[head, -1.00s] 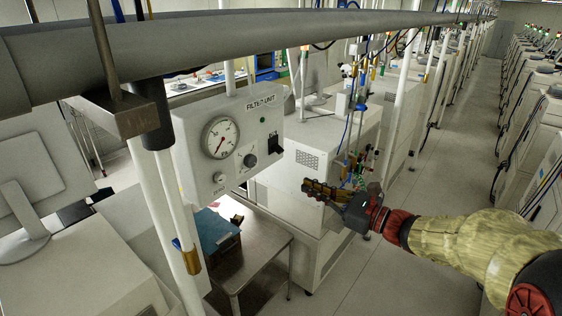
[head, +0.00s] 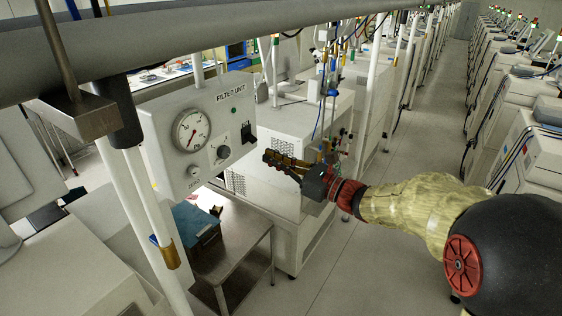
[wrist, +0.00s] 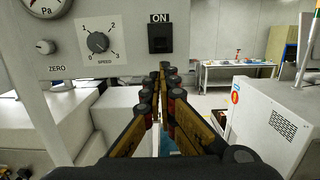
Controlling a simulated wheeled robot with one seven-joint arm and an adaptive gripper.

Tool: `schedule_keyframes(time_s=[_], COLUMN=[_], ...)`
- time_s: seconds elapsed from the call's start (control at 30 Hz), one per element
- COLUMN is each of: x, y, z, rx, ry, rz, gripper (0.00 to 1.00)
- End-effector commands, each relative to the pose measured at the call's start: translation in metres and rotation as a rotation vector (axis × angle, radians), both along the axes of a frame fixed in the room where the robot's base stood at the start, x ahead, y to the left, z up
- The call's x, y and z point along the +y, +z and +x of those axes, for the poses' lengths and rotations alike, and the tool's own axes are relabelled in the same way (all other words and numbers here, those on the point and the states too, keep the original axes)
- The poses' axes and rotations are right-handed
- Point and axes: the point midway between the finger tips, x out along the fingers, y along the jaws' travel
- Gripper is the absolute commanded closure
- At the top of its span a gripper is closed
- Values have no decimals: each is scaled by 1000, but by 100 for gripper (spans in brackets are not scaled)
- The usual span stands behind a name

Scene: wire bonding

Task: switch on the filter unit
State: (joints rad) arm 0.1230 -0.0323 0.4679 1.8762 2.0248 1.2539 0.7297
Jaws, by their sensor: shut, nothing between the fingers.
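The filter unit (head: 165,165) is a light grey box with a "FILTER UNIT" label, hanging below a thick pipe. Its black switch (head: 247,133) is at the right of the front face. In the wrist view the switch (wrist: 160,39) sits under an "ON" label; its rocker position is too dark to tell. A small green lamp (head: 233,110) is above it. My gripper (head: 267,156) is shut and empty, to the right of and below the switch in the head view. In the wrist view my fingertips (wrist: 164,68) are just below the switch, seemingly apart from it.
The unit also has a round gauge (head: 192,132), a speed knob (head: 223,152) and a zero knob (head: 194,171). A metal table (head: 235,262) with a blue item (head: 195,225) stands below. A grey machine (head: 290,140) is behind my gripper. The aisle is clear.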

Motion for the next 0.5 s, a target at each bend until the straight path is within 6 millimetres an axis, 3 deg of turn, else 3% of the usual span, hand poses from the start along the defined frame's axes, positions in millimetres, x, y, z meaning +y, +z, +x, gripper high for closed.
schedule_keyframes(time_s=[0.2,0.5], x=[27,39], y=[4,5], z=[21,30], rx=[0,1], ry=[2,-1], rz=[-1,-1], gripper=[100,100])
